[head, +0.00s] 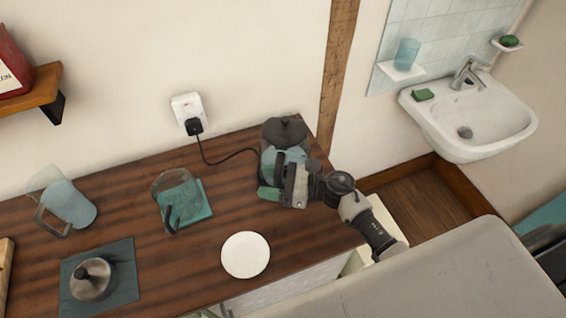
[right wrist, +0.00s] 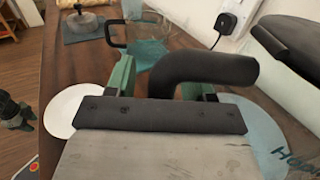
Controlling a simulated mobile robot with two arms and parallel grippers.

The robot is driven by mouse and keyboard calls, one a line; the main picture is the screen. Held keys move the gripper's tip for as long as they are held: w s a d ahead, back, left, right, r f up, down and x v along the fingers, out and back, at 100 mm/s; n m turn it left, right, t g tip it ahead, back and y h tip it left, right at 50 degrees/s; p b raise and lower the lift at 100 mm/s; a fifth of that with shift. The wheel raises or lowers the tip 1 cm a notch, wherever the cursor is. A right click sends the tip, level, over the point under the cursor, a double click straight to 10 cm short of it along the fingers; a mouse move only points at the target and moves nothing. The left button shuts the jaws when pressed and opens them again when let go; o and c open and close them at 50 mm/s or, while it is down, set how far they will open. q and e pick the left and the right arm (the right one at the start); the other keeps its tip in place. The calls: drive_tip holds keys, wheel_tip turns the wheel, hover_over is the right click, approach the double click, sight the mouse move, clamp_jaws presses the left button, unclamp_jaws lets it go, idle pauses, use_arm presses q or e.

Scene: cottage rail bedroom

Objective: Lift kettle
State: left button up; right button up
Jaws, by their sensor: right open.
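The kettle (head: 283,131) stands upright at the back right of the wooden counter, with a dark lid and a clear bluish body. In the right wrist view its glass body (right wrist: 262,125) fills the right side, with the black lid above. My right gripper (head: 273,176) is at the kettle's near side. In the right wrist view the gripper (right wrist: 163,78) is open, and the black curved handle (right wrist: 215,67) reaches in between its green fingers. Whether a finger touches the handle I cannot tell. The gripper hides the kettle's lower front.
A white plate (head: 246,256), a glass jug on a teal cloth (head: 197,210), another glass jug (head: 70,205) and a lidded pot (head: 92,282) on a dark mat stand left. A black cord (head: 222,162) runs from the wall socket (head: 187,104) to the kettle.

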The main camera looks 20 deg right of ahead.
drive_tip(key=shift+c, duration=0.3)
drive_tip(key=shift+d, duration=0.1)
clamp_jaws()
idle(0.9)
drive_tip(key=shift+w+r, duration=0.1)
drive_tip(key=shift+r, duration=0.05)
